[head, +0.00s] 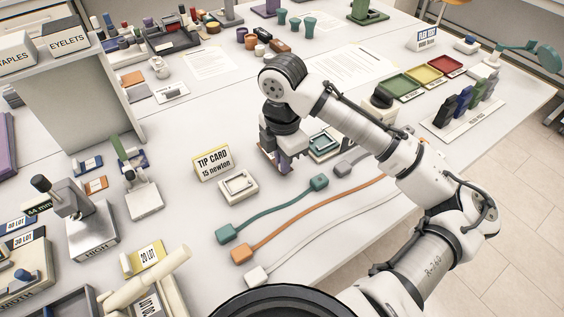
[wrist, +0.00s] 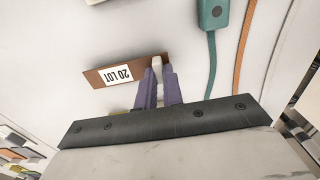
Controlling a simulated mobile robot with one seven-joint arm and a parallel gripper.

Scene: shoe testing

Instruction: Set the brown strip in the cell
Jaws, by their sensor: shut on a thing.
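My gripper (wrist: 158,82), with purple fingers, is shut on the brown strip (wrist: 98,77) near one end. The strip carries a white label reading 20 LOT and extends to the left of the fingers in the wrist view. A pale piece shows between the fingertips. In the head view my gripper (head: 285,163) is low over the table, to the right of the tip card; I cannot make out the strip there. A small white frame-like holder (head: 238,186) stands in front of the card, left of my gripper. I cannot tell whether it is the cell.
The yellow tip card (head: 212,163) reads 15 newton. A teal cable (head: 270,217), an orange cable and a white cable lie in front of my gripper. A teal-and-white tray (head: 324,144) is close on its right. A HIGH stand (head: 92,241) is at the left.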

